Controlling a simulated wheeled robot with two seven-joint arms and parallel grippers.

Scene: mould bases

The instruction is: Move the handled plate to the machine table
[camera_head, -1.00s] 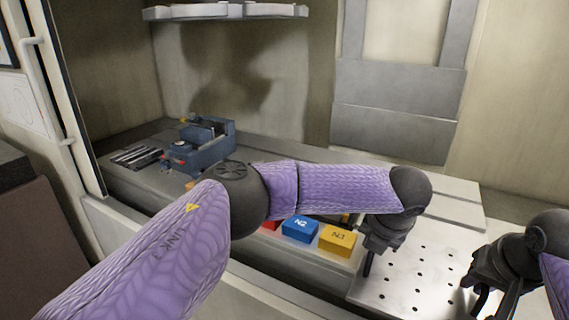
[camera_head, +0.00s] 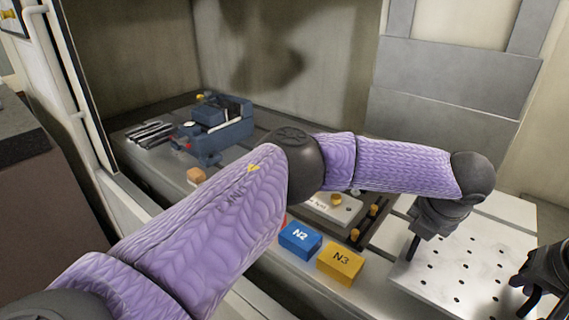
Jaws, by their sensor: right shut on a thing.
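The handled plate (camera_head: 465,268) is a pale metal plate with rows of dark holes, at the lower right. Its handles are hidden or too small to make out. My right gripper (camera_head: 526,296) is shut on the plate's right side, partly cut off by the frame edge. My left gripper (camera_head: 412,248) points down at the plate's left edge; one dark finger shows, and its hold is unclear. The machine table (camera_head: 513,213) is the grey slotted surface behind the plate. I cannot tell whether the plate touches it.
A blue vise (camera_head: 217,128) stands at the back left of the machine. Blue N2 (camera_head: 300,239) and yellow N3 (camera_head: 340,263) blocks sit near the front ledge. My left arm crosses the middle and hides some of the surface.

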